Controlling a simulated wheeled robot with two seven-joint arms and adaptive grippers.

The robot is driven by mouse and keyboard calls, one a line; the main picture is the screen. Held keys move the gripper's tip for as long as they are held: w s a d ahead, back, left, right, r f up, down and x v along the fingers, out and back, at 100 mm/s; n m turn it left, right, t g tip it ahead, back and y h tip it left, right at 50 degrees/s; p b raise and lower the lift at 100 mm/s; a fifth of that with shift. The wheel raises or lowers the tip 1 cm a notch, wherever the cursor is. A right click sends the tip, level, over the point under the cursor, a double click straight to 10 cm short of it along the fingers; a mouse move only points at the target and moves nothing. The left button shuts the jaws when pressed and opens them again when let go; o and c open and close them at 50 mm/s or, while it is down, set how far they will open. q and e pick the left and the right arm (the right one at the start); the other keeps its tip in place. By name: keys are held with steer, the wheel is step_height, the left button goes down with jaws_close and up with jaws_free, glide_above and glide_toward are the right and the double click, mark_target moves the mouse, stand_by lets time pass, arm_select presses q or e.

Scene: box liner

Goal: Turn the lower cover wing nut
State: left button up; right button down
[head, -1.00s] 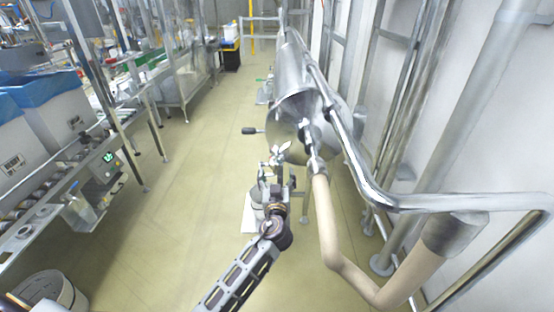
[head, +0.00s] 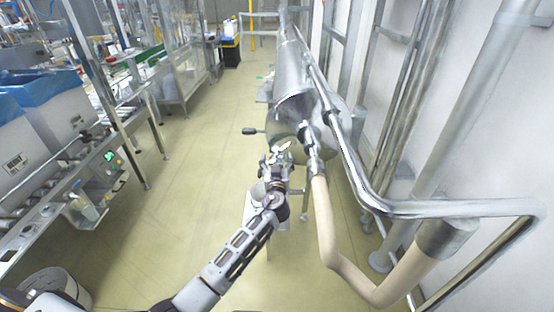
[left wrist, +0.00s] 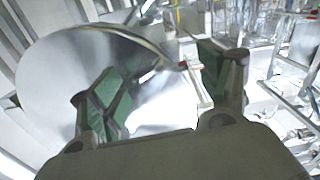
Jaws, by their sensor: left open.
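A shiny steel cylinder (head: 293,78) with a round cover on its end stands ahead in the head view. The cover (left wrist: 60,75) fills the left of the left wrist view as a reflective disc. A small bright wing nut (head: 283,147) shows at the cover's lower edge in the head view, partly hidden by my gripper. My left gripper (head: 275,160) is at this lower edge, close to the wing nut; I cannot tell if they touch. In the left wrist view its green-padded fingers (left wrist: 158,82) are apart, with nothing clearly held. My right gripper is out of view.
A black-handled lever (head: 252,131) sticks out left of the cover. A steel pipe (head: 375,204) and a beige hose (head: 323,225) run close on the right. A conveyor bench (head: 75,185) stands on the left. The floor between is clear.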

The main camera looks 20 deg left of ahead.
arm_select(q)
steer(key=shift+w+a, duration=0.15)
steer(key=shift+w, duration=0.25)
steer(key=c, duration=1)
